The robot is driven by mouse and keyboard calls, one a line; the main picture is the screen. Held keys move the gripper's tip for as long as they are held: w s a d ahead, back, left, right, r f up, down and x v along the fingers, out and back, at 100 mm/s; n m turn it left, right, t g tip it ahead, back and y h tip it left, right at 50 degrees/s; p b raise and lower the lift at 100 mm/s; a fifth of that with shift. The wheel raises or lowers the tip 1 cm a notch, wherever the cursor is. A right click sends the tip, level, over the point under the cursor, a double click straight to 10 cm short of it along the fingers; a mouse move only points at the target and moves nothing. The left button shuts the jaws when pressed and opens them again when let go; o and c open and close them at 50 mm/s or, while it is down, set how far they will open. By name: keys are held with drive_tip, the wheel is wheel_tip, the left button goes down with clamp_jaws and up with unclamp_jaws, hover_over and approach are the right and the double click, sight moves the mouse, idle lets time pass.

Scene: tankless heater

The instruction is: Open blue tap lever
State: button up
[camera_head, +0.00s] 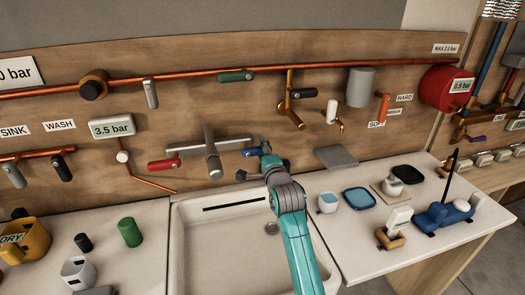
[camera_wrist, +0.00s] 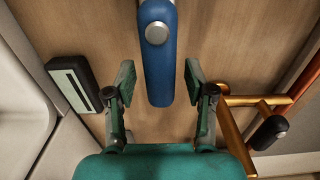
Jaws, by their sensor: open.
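The blue tap lever (camera_wrist: 158,60) hangs down from the top of the wrist view, with a round silver button on its face. In the head view the blue tap lever (camera_head: 252,151) shows small at the right end of the grey mixer tap (camera_head: 213,160) over the sink. My gripper (camera_wrist: 160,82) is open, with one finger on each side of the lever's lower end. Gaps show between the lever and both fingers. In the head view my gripper (camera_head: 254,172) is just below the lever, and my arm partly hides this spot.
A copper pipe (camera_wrist: 236,112) with a dark knob (camera_wrist: 268,133) is close to the right finger. A dark box with a pale panel (camera_wrist: 72,84) is at the left. A red lever (camera_head: 163,165) is at the tap's left end. The white sink (camera_head: 225,250) lies below.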

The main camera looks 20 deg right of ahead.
drive_tip(key=shift+w, duration=0.15)
clamp_jaws()
idle(0.4)
